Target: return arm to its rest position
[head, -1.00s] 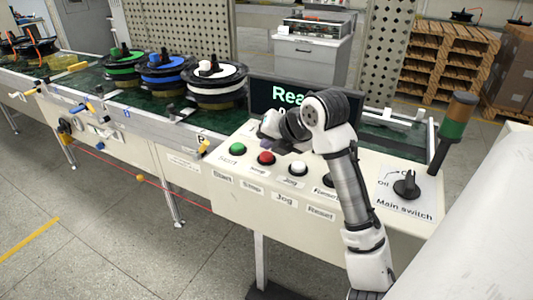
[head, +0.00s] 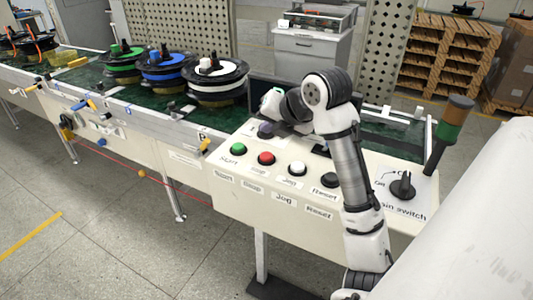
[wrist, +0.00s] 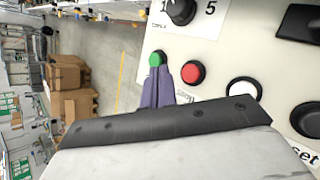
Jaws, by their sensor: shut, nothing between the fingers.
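My arm (head: 348,165) reaches up over the control panel (head: 235,185) and bends at its top, with the forearm pointing left. The gap between fingers and panel cannot be judged.
The panel also has a white button (head: 298,168), a black button partly behind my arm, and a main switch (head: 402,187). A signal lamp (head: 453,122) stands at the right.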

